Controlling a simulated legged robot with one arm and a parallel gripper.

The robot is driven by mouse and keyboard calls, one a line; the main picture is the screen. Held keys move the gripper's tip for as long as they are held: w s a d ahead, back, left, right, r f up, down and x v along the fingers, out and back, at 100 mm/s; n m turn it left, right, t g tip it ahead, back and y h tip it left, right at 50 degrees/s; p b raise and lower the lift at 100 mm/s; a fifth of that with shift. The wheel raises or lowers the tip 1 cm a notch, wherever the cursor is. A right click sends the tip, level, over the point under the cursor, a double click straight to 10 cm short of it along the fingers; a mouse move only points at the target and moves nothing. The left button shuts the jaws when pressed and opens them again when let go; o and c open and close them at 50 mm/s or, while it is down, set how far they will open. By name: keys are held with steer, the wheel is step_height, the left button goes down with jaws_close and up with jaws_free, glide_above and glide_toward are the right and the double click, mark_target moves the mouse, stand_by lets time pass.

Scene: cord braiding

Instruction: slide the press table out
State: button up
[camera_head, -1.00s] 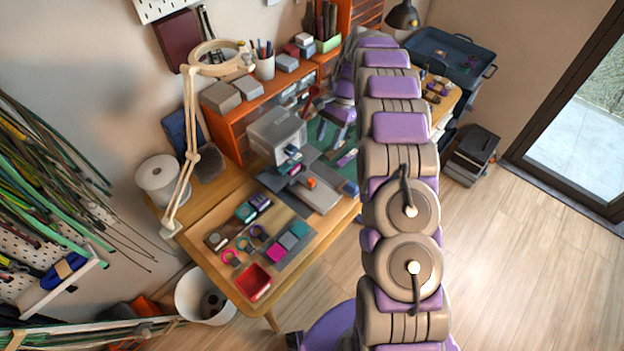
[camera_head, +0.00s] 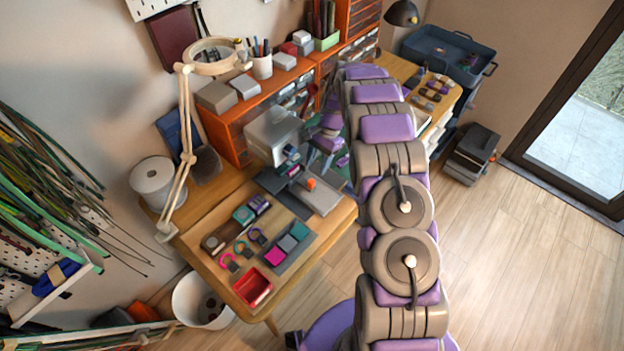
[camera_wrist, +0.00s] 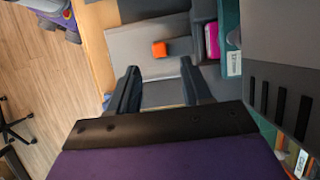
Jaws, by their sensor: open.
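The press (camera_head: 272,135) is a grey box-shaped machine on the wooden workbench. Its press table (camera_head: 322,198) is a flat grey plate in front of it, with a small orange block (camera_head: 311,184) on it. In the wrist view the grey plate (camera_wrist: 130,45) lies beyond my fingertips, with the orange block (camera_wrist: 159,49) on top. My gripper (camera_wrist: 160,72) is open and empty, its two dark fingers apart over the near part of the plate. Whether they touch it, I cannot tell. The slotted grey body (camera_wrist: 282,65) is at the right of the wrist view.
A red tray (camera_head: 252,287) and several small coloured pieces lie on the bench (camera_head: 205,262) to the left of the press. A jointed lamp (camera_head: 187,120) and a white spool (camera_head: 157,183) stand behind. The wooden floor (camera_head: 530,260) at the right is clear.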

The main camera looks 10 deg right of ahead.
mark_target(311, 180)
steer(key=b+x, duration=0.1)
steer(key=x, duration=0.5)
steer(key=shift+a+f, duration=0.1)
steer(key=shift+f, duration=0.25)
steer(key=shift+c, duration=0.4)
jaws_close()
